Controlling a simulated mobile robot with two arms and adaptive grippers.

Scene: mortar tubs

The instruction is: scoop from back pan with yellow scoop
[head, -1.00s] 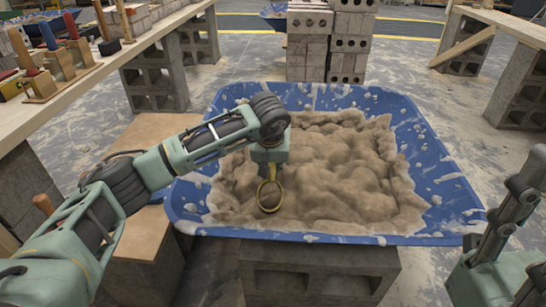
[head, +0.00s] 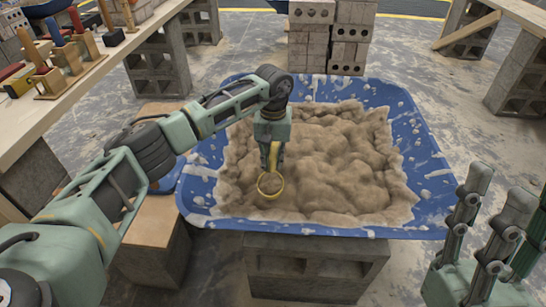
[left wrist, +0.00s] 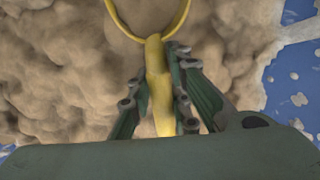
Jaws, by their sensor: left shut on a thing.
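A blue tub (head: 432,165) holds a large lumpy heap of brown-grey mortar (head: 335,160). My left gripper (head: 272,142) is over the left front part of the heap, pointing down, shut on the yellow scoop (head: 276,155). In the left wrist view the scoop's yellow handle (left wrist: 158,85) lies between the fingers, and its round rim is cut off at the top edge. Brown shows inside the rim; I cannot tell whether it is a load or the heap behind. My right gripper (head: 500,195) is at the lower right, outside the tub, fingers spread and empty.
The tub rests on concrete blocks (head: 310,275). A wooden bench (head: 95,75) with tools stands at the left. Stacked blocks (head: 330,35) stand behind the tub, and part of another blue tub (head: 279,5) shows at the top edge.

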